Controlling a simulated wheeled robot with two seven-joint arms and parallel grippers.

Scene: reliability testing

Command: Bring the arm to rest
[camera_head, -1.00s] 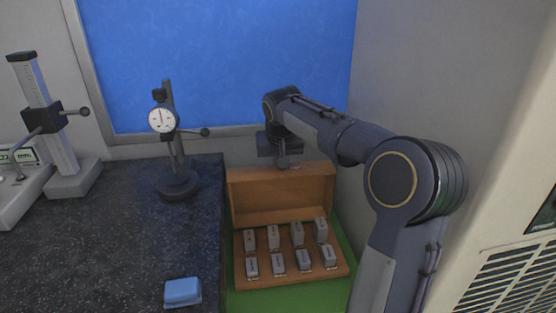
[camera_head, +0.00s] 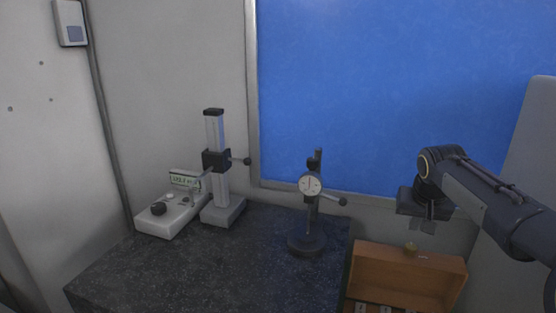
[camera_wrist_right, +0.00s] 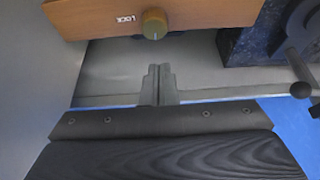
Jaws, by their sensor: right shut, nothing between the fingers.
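My right arm (camera_head: 490,205) reaches in from the right edge of the head view. My right gripper (camera_head: 425,222) hangs above the wooden box (camera_head: 410,275) at the lower right, apart from it. In the right wrist view the fingers of the right gripper (camera_wrist_right: 158,82) are together with nothing between them. Beyond them that view shows the wooden box (camera_wrist_right: 210,15) with a "LOCK" label and a round knob (camera_wrist_right: 153,23). The fingertips look clear of the knob. My left gripper is not in view.
The dark stone table (camera_head: 190,275) carries a dial gauge stand (camera_head: 310,210), a height gauge (camera_head: 215,165) and a small white meter (camera_head: 170,213). A blue panel (camera_head: 410,90) covers the back wall. The table's front part is clear.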

